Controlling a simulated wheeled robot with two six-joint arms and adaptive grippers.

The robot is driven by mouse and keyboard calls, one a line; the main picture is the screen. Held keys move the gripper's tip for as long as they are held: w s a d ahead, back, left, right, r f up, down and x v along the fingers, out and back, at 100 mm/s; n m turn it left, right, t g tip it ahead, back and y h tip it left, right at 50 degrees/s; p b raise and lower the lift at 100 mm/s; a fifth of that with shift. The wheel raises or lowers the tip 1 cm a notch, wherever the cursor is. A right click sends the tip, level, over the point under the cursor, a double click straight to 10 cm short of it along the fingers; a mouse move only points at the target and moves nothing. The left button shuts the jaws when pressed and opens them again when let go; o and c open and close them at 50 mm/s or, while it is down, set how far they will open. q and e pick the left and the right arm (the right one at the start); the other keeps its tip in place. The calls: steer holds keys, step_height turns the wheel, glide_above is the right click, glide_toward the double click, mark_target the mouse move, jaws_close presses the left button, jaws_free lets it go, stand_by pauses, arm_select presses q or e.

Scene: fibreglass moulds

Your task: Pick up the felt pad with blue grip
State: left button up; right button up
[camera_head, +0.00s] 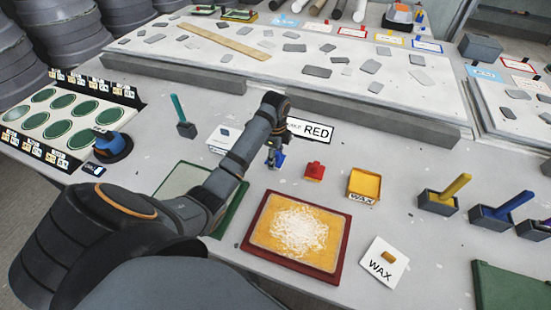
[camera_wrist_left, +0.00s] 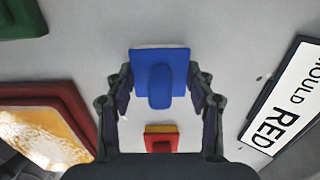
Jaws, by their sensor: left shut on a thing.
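The felt pad with blue grip (camera_wrist_left: 160,62) is a blue square block with a rounded blue grip and a pale felt edge. My left gripper (camera_wrist_left: 160,88) is shut on it, one finger on each side. In the head view the pad (camera_head: 280,160) shows only partly, behind the left gripper (camera_head: 273,156), beside the RED sign. I cannot tell whether the pad is clear of the table. My right gripper is not in view.
A red pad (camera_head: 314,172) stands close to the right, with a yellow WAX tray (camera_head: 364,185) beyond it. A red-rimmed mould (camera_head: 252,246) lies in front. The RED sign (camera_head: 311,131) is behind. A green-rimmed panel (camera_head: 183,181) lies under my left arm.

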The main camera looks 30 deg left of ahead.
arm_select(q)
steer(key=shift+r, duration=0.1)
steer(key=shift+r, duration=0.3)
step_height(320, 180, up, 3)
steer(key=shift+s+r+p, duration=0.1)
steer(key=shift+r+p, duration=0.05)
steer(key=shift+p, duration=0.25)
steer(key=s+d+r+p, duration=0.3)
steer(key=s+r+p, duration=0.6)
steer(key=s, duration=0.4)
steer(key=shift+s+d+p, duration=0.2)
steer(key=shift+d+p, duration=0.05)
steer(key=shift+p, duration=0.55)
